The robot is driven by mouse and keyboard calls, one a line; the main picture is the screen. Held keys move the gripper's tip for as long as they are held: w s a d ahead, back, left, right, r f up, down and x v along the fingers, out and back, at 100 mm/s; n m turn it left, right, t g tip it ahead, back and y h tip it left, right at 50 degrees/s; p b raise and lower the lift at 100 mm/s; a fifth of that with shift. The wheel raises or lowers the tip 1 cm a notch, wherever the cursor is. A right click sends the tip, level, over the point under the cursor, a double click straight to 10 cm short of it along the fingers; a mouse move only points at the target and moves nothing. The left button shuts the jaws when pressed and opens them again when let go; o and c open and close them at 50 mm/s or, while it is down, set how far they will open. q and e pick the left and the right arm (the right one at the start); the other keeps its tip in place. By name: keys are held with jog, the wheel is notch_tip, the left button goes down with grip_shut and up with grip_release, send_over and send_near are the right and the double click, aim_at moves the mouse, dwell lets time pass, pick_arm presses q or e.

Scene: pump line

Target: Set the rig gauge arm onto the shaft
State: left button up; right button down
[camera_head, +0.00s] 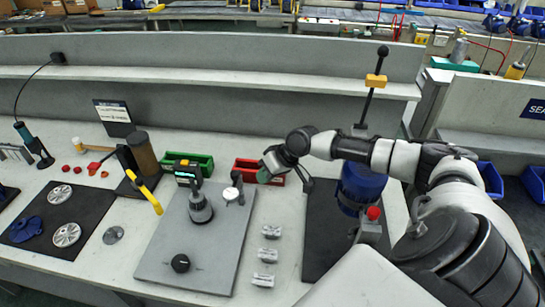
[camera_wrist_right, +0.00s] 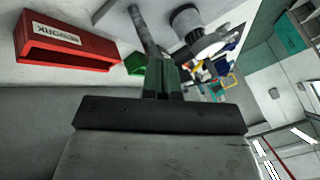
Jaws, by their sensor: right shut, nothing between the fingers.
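The grey rig plate (camera_head: 215,255) lies on the bench. On it a conical grey hub or shaft end (camera_head: 200,208) stands upright, with a dark device with a small lit display (camera_head: 187,175) just above it. A small round gauge (camera_head: 230,194) stands beside it on a thin dark post; a pale round dial (camera_wrist_right: 207,45) and a dark rod (camera_wrist_right: 140,28) also show in the right wrist view. My right gripper (camera_head: 266,174) is above the bench just right of the gauge. Its fingers (camera_wrist_right: 164,75) are shut and empty. I cannot tell whether they touch the rod. My left gripper is out of view.
A red bin (camera_head: 249,166) stands close behind my right gripper, and a green bin (camera_head: 203,160) behind the rig. Several small metal blocks (camera_head: 264,280) lie right of the plate. A blue pump (camera_head: 360,185) stands on a dark mat farther right. A brown cylinder (camera_head: 142,152) stands left.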

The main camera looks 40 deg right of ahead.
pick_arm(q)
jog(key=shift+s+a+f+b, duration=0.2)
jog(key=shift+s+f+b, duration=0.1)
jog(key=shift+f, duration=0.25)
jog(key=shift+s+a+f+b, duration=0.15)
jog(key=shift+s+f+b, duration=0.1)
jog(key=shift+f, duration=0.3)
pick_arm(e)
jog(key=w+a+f, duration=0.2)
jog(key=a, duration=0.3)
jog(key=shift+a+f, duration=0.15)
jog(key=shift+f, duration=0.15)
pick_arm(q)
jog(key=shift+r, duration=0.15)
